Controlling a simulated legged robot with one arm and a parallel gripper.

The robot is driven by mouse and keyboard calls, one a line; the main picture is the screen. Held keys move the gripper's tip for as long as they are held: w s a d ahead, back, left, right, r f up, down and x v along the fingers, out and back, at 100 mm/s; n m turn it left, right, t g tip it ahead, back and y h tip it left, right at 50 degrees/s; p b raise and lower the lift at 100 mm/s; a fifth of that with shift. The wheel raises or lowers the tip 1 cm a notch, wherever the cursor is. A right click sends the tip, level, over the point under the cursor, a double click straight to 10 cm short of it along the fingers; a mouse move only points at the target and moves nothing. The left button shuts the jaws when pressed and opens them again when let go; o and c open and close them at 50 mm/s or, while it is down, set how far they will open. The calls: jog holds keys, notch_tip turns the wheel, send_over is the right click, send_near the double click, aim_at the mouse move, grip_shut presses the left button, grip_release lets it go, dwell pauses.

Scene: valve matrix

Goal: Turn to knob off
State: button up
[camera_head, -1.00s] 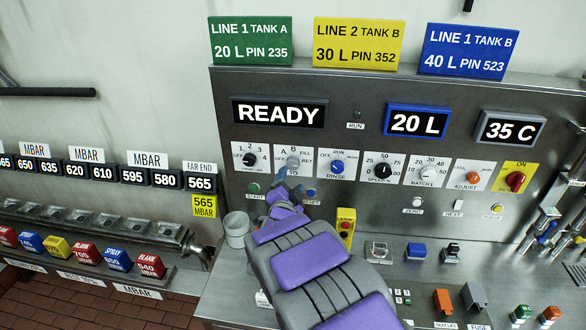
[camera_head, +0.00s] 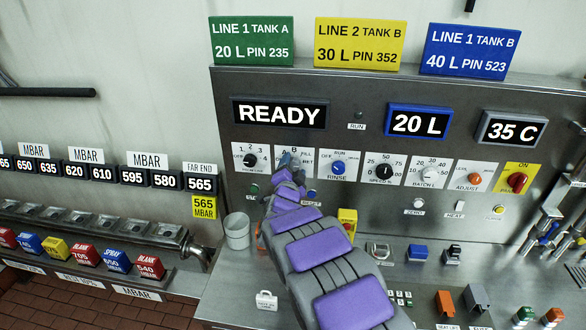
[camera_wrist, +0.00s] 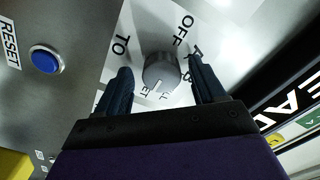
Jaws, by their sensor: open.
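The TO knob is a round grey dial with a white pointer line on a white plate. In the wrist view the knob (camera_wrist: 161,70) sits between my two dark fingers, with OFF at upper right and A, B, FILL and RET around it. Its pointer faces the lower edge, near FILL and RET, away from OFF. My gripper (camera_wrist: 160,85) is open, one finger on each side of the knob; contact cannot be told. In the head view my gripper (camera_head: 287,160) is in front of the plate and hides most of the knob.
A black knob (camera_head: 250,160) is left of the plate, and a blue RINSE knob (camera_head: 338,168) is right of it. The blue RESET button (camera_wrist: 45,60) is at left in the wrist view. A grey bucket (camera_head: 237,232) stands at lower left.

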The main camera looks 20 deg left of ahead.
jog(key=shift+a, duration=0.2)
jog(key=shift+c, duration=1.1)
jog(key=shift+d, duration=0.1)
jog(key=c, duration=0.8)
jog(key=shift+c, duration=0.2)
